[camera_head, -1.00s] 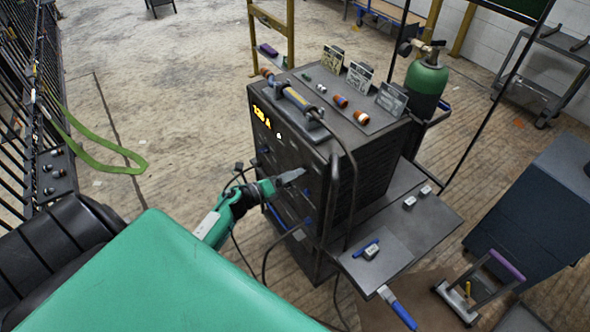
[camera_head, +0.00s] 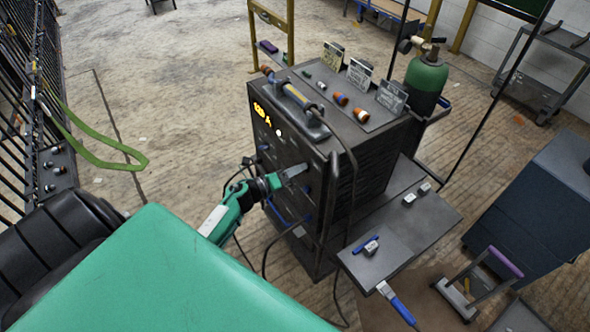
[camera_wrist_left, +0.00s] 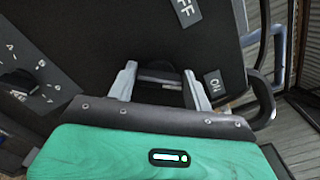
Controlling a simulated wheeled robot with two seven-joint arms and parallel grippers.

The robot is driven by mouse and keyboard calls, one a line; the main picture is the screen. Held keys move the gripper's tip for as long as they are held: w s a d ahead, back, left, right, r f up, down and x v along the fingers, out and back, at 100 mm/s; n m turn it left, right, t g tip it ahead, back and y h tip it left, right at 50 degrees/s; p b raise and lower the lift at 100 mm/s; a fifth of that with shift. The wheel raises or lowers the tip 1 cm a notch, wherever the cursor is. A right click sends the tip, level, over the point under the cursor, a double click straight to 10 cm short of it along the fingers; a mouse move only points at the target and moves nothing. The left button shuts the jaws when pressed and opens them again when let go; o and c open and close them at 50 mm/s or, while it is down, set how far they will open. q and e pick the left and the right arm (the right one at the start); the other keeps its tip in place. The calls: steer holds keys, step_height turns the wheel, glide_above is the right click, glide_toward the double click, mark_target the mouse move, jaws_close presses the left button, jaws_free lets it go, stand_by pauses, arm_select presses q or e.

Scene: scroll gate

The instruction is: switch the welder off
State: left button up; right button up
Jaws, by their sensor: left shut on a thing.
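The welder (camera_head: 342,155) is a black box on a cart, with a lit orange display (camera_head: 262,112) on its front panel. My left gripper (camera_head: 297,171) is at that panel in the head view. In the left wrist view, its two grey fingers (camera_wrist_left: 162,84) stand on either side of a dark switch knob (camera_wrist_left: 160,75) and are shut on it. A white OFF label (camera_wrist_left: 187,12) and an ON label (camera_wrist_left: 214,84) lie on the panel near the fingers. The knob's exact setting is hard to tell. My right gripper is not in view.
A green gas cylinder (camera_head: 425,82) stands behind the welder. A side shelf (camera_head: 420,222) holds small parts. A dial (camera_wrist_left: 18,82) is left of the fingers in the wrist view. Cables hang by the front. A blue cabinet (camera_head: 540,205) stands right; the floor at left is open.

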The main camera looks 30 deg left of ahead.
arm_select(q)
steer(key=shift+n, duration=0.3)
steer(key=shift+f+n+p, duration=0.15)
steer(key=shift+n+p, duration=0.25)
steer(key=shift+n, duration=2.15)
steer(key=shift+f+n+p, duration=0.15)
steer(key=shift+n+p, duration=0.2)
steer(key=shift+n, duration=2.15)
steer(key=shift+f+n+p, duration=0.15)
steer(key=shift+n+p, duration=0.25)
steer(key=shift+n, duration=2.15)
steer(key=o, duration=1)
steer(key=shift+s+a, duration=0.1)
steer(key=shift+s, duration=0.05)
